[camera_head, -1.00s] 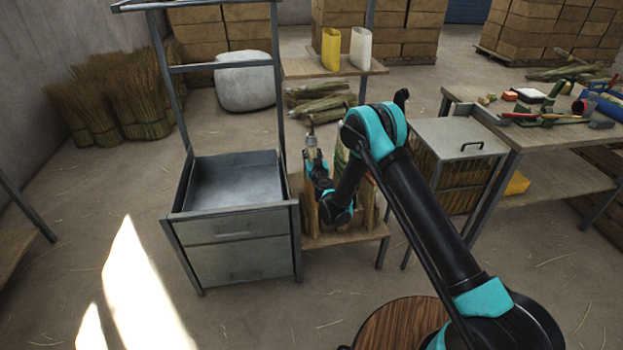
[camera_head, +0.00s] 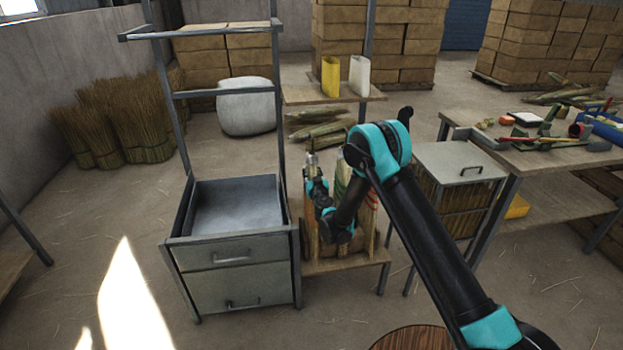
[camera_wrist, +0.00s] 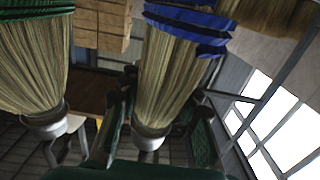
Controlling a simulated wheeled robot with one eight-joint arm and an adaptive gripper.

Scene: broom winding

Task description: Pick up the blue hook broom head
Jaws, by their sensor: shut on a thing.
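The blue hook broom head, straw bristles with a blue binding (camera_wrist: 190,32), fills the middle of the wrist view and narrows to a grey metal collar. My gripper (camera_wrist: 152,130) is shut on it near the collar, with a dark finger on each side. The hook itself is hard to make out. In the head view my gripper (camera_head: 314,172) is at a low wooden stand, beside the grey cabinet. The broom head is too small there to tell clearly.
Another broom head (camera_wrist: 35,65) with a green binding hangs close on the left in the wrist view. The grey drawer cabinet (camera_head: 235,255) stands left of my gripper. A cluttered workbench (camera_head: 550,158) is at the right.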

